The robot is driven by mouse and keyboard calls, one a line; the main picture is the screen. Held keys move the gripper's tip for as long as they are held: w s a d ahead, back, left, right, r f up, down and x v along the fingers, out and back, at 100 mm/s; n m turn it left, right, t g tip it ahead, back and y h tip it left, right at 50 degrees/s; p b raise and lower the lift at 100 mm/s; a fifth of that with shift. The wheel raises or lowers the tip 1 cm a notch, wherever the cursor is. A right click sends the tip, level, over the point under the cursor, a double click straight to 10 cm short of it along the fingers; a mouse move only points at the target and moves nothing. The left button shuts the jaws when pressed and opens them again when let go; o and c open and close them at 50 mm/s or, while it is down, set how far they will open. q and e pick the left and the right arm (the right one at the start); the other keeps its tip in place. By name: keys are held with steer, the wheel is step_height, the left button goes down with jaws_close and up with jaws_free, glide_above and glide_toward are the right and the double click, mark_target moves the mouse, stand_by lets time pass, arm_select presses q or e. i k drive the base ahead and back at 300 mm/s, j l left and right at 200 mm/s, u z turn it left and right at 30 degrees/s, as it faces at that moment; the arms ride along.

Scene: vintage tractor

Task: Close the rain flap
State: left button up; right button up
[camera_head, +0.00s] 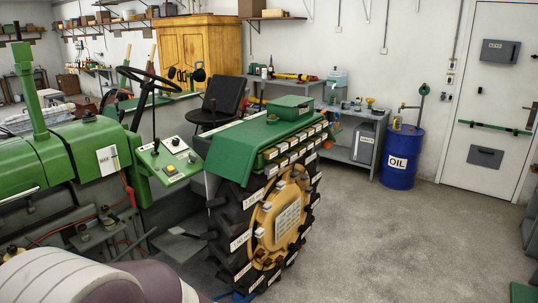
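The green tractor (60,155) fills the left of the head view. A green upright exhaust pipe (30,95) rises from its hood near the left edge. Neither of my grippers is in view. A pale rounded part at the bottom left appears to be my own arm, in front of the tractor's lower side.
The tractor's large rear wheel (280,220) and green fender (255,140) stand in the middle. A blue oil drum (400,160), a grey workbench (350,135) and a white door (492,100) are behind. The concrete floor (400,235) at right is clear.

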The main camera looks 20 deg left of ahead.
mark_target(22, 52)
steer(key=i+u, duration=0.25)
steer(key=u, duration=0.2)
steer(key=i+u, duration=0.25)
steer(key=u, duration=0.2)
steer(key=i+l+u, duration=0.25)
steer(key=u, duration=0.2)
steer(key=i+l+u, duration=0.2)
steer(key=u, duration=0.25)
steer(key=i+l+u, duration=0.15)
steer(key=l+u, duration=0.3)
steer(key=i+l, duration=0.1)
steer(key=i, duration=0.5)
steer(key=i+l+z, duration=0.15)
steer(key=i, duration=0.45)
